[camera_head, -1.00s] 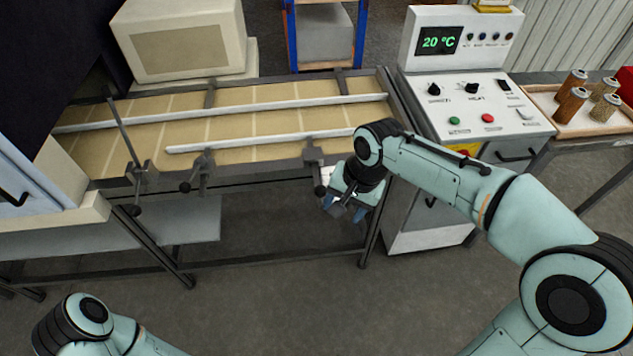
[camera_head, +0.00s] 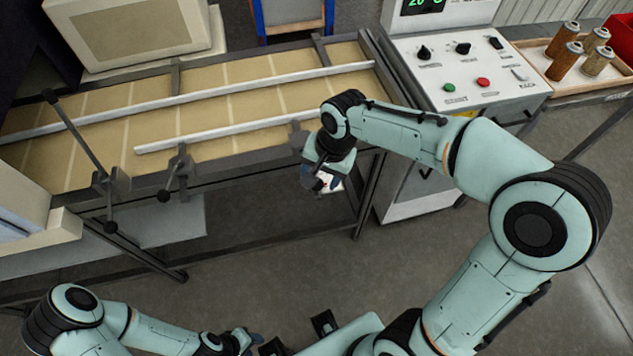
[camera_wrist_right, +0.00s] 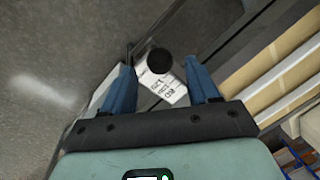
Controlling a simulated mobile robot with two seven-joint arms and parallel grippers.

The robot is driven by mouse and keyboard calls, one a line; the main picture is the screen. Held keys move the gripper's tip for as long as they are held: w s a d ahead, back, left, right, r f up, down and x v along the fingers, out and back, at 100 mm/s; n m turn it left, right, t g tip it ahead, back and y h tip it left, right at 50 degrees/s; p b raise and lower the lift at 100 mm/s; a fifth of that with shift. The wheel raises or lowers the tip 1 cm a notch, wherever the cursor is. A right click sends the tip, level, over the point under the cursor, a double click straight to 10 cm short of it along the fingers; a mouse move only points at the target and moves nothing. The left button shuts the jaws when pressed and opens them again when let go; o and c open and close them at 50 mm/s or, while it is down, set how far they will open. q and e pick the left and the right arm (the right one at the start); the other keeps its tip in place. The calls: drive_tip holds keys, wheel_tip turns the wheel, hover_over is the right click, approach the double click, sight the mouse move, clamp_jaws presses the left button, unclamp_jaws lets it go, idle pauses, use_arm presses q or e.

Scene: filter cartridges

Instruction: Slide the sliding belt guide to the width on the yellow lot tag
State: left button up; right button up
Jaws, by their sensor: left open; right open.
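The sliding belt guide is the shorter white rail (camera_head: 215,134) on the near side of the tan belt, carried by dark brackets along the front edge. My right gripper (camera_head: 322,184) is in front of the belt frame, near the guide's right end. In the right wrist view its blue fingers (camera_wrist_right: 163,88) are open, with a black round knob (camera_wrist_right: 159,60) and a white printed label (camera_wrist_right: 165,88) showing between them. I cannot tell whether they touch. My left gripper (camera_head: 246,341) is low at the bottom, open and away from the belt. The yellow lot tag's writing cannot be read.
A longer white rail (camera_head: 190,98) runs along the far side of the belt. A control cabinet (camera_head: 470,75) with knobs and buttons stands to the right. Beyond it a tray (camera_head: 560,88) holds several cartridges. A dark slanted rod (camera_head: 75,135) rises at the front left.

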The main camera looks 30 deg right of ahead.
sight(317, 184)
use_arm(q)
drive_tip(key=shift+s+f, duration=0.1)
drive_tip(key=shift+f, duration=0.15)
use_arm(e)
drive_tip(key=shift+w+a+f, duration=0.15)
drive_tip(key=shift+w+f, duration=0.05)
drive_tip(key=shift+f, duration=0.9)
drive_tip(key=shift+w+a+f, duration=0.1)
drive_tip(key=shift+w+f, duration=0.05)
drive_tip(key=shift+f, duration=0.95)
drive_tip(key=shift+c, duration=0.2)
clamp_jaws()
drive_tip(key=w+p, duration=0.1)
drive_tip(key=w, duration=0.1)
drive_tip(key=w+d, duration=0.1)
drive_tip(key=w, duration=0.2)
drive_tip(key=w+d+p, duration=0.1)
drive_tip(key=w, duration=0.2)
drive_tip(key=shift+w+r+p, duration=0.1)
drive_tip(key=shift+r+p, duration=0.05)
drive_tip(key=shift+p, duration=0.2)
drive_tip(key=shift+c, duration=1.1)
unclamp_jaws()
drive_tip(key=shift+o, duration=1.3)
use_arm(q)
drive_tip(key=r, duration=0.1)
drive_tip(key=w+r, duration=0.2)
drive_tip(key=shift+w+r, duration=0.25)
drive_tip(key=shift+r, duration=0.1)
